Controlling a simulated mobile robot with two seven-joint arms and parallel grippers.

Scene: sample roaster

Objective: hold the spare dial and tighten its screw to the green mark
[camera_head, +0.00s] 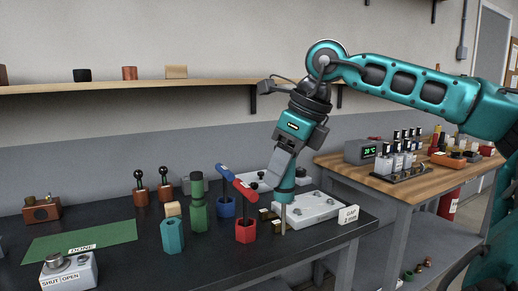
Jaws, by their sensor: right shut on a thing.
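My right gripper (287,165) reaches down from the right over the dark bench. It is shut on a teal-handled tool (286,185), held upright with a thin tan shaft (283,219) below. The tool is in front of a white plate (322,211) with raised round parts; whether the shaft touches anything is unclear. I cannot pick out the spare dial, its screw or the green mark for certain. A white block with a round knob (82,271), marked SHUT and OPEN, stands at the front left. My left gripper is not in view.
A green mat (105,236) marked DONE lies left. A GAP 2 mm sign (348,214) stands right.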

